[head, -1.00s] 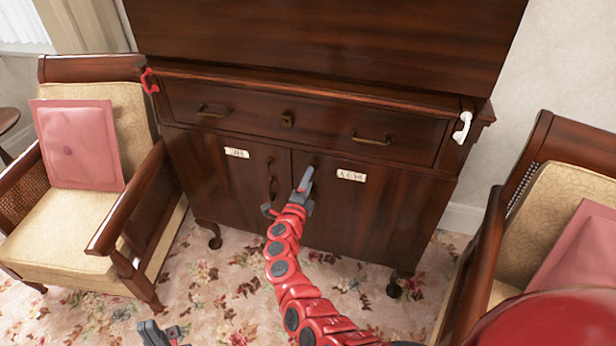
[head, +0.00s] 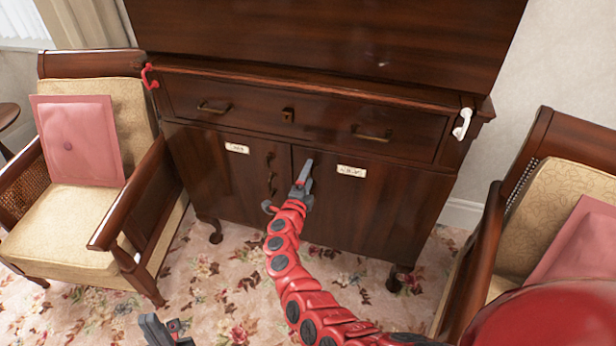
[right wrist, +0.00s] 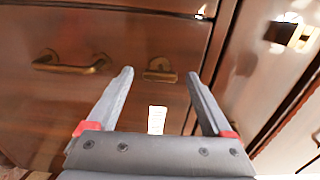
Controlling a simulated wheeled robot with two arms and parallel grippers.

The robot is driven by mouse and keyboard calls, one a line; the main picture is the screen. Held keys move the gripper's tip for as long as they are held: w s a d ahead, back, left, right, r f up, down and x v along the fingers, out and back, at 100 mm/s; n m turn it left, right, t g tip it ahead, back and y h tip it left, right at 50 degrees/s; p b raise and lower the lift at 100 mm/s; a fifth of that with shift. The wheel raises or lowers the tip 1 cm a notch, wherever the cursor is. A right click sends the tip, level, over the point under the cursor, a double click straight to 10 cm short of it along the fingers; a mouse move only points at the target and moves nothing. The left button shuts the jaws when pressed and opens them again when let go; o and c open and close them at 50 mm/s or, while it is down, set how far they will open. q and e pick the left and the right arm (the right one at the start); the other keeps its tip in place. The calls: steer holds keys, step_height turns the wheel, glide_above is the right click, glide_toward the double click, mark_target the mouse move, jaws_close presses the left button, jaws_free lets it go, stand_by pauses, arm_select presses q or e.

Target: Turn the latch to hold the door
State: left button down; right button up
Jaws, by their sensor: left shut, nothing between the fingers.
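The dark wooden cabinet has two lower doors (head: 228,185), both closed. My right gripper (head: 304,178) is in front of the right door, near the seam. In the right wrist view its fingers (right wrist: 160,76) are apart and nothing is between them. A small brass latch-like plate (right wrist: 160,70) shows beyond the fingertips; I cannot tell whether they touch it. A brass handle (right wrist: 70,66) is left of it. My left gripper (head: 160,330) is shut and empty at the bottom, over the carpet.
A drawer with two handles (head: 214,108) lies above the doors. A red hook (head: 149,76) and a white hook (head: 463,123) stick out at the cabinet's top corners. Armchairs stand on the left (head: 70,215) and right (head: 500,262). The floor in front shows patterned carpet.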

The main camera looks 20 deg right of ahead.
steer(key=v, duration=1.7)
steer(key=shift+s, duration=0.2)
steer(key=shift+a, duration=0.1)
